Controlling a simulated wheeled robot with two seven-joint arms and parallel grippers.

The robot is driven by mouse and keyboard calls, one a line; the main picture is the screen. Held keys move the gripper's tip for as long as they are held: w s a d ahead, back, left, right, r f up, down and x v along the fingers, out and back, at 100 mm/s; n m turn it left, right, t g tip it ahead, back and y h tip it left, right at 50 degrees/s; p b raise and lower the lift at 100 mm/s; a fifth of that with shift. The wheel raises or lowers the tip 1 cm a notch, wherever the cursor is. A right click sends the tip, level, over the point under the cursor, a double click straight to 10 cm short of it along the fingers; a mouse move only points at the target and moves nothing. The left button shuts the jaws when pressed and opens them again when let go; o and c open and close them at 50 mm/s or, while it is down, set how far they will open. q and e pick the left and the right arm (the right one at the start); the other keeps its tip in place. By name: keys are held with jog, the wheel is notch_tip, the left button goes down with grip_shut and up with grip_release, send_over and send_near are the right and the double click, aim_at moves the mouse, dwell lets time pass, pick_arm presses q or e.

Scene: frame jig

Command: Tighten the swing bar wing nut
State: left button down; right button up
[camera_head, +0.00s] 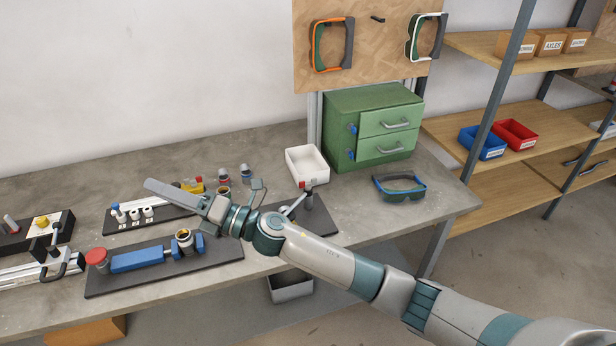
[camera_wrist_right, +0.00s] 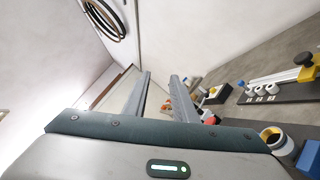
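My right gripper (camera_head: 152,184) reaches in from the right and hangs above the middle of the workbench, pointing left. In the right wrist view its two fingers (camera_wrist_right: 160,76) stand apart with nothing between them. A yellow knob-like part (camera_head: 195,184) shows just behind the gripper. In the wrist view, a yellow part (camera_wrist_right: 304,59) sits on a silver bar over a dark plate with several white-topped posts. I cannot tell whether it is the swing bar wing nut. The gripper partly hides this fixture in the head view. My left gripper is not in view.
A dark plate (camera_head: 215,262) with a blue cylinder (camera_head: 143,258) and red knob lies in front. A clamp fixture (camera_head: 45,255) is at left. A white bin (camera_head: 307,166), green drawer cabinet (camera_head: 370,115) and safety goggles (camera_head: 400,187) stand right. The back-left bench is clear.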

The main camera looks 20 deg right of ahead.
jog(key=a+n+g, duration=0.3)
jog(key=n+g, duration=0.3)
jog(key=n, duration=0.2)
notch_tip(320, 180, up, 3)
jog(key=n+g+h, duration=0.5)
jog(key=n+h, duration=0.6)
jog(key=h, duration=0.8)
send_over(308, 184)
jog(key=shift+w+d+f, duration=0.1)
jog(key=shift+w+d, duration=0.05)
jog(key=shift+w, duration=0.05)
notch_tip(308, 184, down, 16)
jog(key=p, duration=0.6)
jog(key=shift+f, duration=0.75)
